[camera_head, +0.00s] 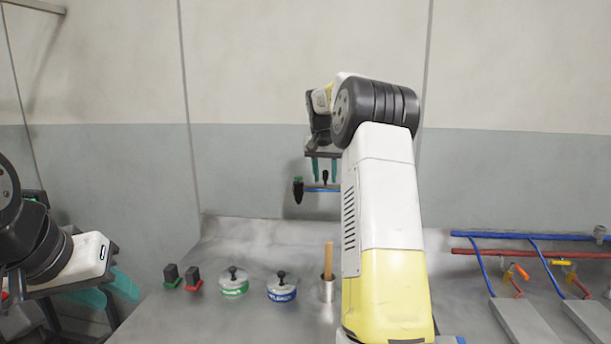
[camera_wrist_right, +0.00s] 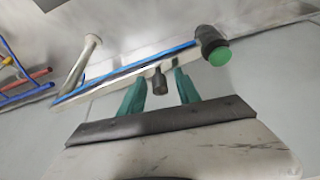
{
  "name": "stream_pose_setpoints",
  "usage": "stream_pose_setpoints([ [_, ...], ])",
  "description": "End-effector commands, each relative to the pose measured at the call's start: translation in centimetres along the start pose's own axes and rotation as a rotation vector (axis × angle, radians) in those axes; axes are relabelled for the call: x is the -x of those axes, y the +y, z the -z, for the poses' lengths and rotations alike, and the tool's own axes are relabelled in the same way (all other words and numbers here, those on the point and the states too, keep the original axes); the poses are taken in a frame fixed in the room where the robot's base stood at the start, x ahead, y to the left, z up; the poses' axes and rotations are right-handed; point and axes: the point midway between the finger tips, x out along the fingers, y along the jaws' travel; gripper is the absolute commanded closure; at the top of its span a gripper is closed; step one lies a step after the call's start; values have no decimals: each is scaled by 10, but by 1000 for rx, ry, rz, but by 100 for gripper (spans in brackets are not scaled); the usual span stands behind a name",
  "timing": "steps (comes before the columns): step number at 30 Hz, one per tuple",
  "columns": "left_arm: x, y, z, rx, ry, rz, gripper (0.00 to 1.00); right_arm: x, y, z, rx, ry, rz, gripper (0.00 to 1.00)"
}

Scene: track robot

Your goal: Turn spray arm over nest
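The spray arm (camera_head: 320,189) is a thin bar with a blue stripe, raised over the bench near the back wall. Its black head (camera_head: 298,190) is at the left end; in the right wrist view the head (camera_wrist_right: 213,46) shows a green face. My right gripper (camera_head: 325,169) is at the bar, partly hidden by my arm. In the wrist view its teal fingers (camera_wrist_right: 161,90) are apart, one on each side of a short black knob (camera_wrist_right: 159,82), with gaps visible. My left gripper (camera_head: 108,291) is open and empty at far left. I cannot identify the nest.
On the bench stand green (camera_head: 172,277) and red (camera_head: 193,280) black-topped blocks, green-banded (camera_head: 233,284) and blue-banded (camera_head: 282,288) knobbed lids, and a metal cup (camera_head: 327,291) with a wooden stick. Blue (camera_head: 520,237) and red (camera_head: 480,252) pipes with valves run along the right.

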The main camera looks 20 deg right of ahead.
Motion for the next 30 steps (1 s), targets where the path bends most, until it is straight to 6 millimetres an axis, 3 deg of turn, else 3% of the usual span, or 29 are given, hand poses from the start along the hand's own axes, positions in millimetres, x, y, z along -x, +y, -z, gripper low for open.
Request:
stream_pose_setpoints([
  [7, 0, 0, 0, 0, 0, 0, 64, -1, 0, 0, 0, 0, 0, 60],
  [13, 0, 0, 0, 0, 0, 0, 64, -1, 0, 0, 0, 0, 0, 100],
  [30, 0, 0, 0, 0, 0, 0, 64, 0, 0, 0, 0, 0, 0, 100],
])
